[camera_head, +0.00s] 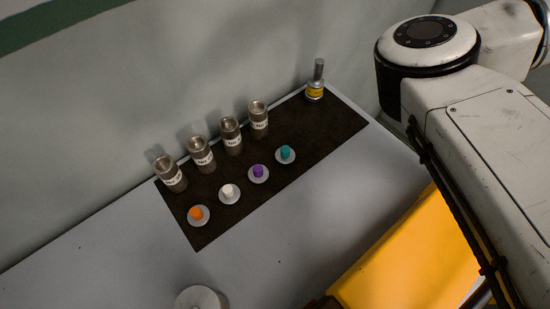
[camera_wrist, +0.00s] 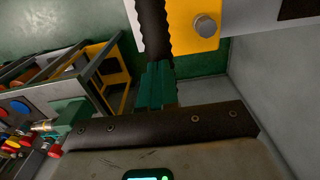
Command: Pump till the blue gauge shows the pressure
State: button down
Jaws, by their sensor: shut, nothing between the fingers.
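In the wrist view, my gripper (camera_wrist: 157,85) shows as two dark green fingers side by side above a dark bolted bar. They are shut with nothing between them. A dark ribbed upright piece (camera_wrist: 154,30) stands just beyond the fingertips; I cannot tell whether they touch it. A yellow plate with a round bolt (camera_wrist: 192,27) is beside that piece on the right. I cannot make out the blue gauge or a pump handle in either view. My gripper is out of sight in the head view.
At left in the wrist view are coloured round fittings (camera_wrist: 20,108) and a yellow frame (camera_wrist: 113,75). In the head view, a dark mat (camera_head: 225,213) bears several metal jars (camera_head: 202,158), coloured-knobbed discs (camera_head: 229,194) and a bottle (camera_head: 315,90). The grey tabletop (camera_head: 120,262) is mostly clear.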

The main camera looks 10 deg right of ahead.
jog(key=shift+s+a+r+p, duration=0.1)
jog(key=shift+a+r+p, duration=0.05)
jog(key=shift+r+p, duration=0.7)
jog(key=shift+s+a+r+p, duration=0.1)
jog(key=shift+a+r+p, duration=0.1)
jog(key=shift+r+p, duration=0.65)
jog(key=shift+s+a+r+p, duration=0.15)
jog(key=shift+r+p, duration=0.45)
jog(key=shift+p, duration=0.5)
jog(key=shift+w+f, duration=0.1)
jog(key=shift+f, duration=0.05)
jog(key=shift+r+p, duration=1.5)
jog(key=shift+r, duration=1)
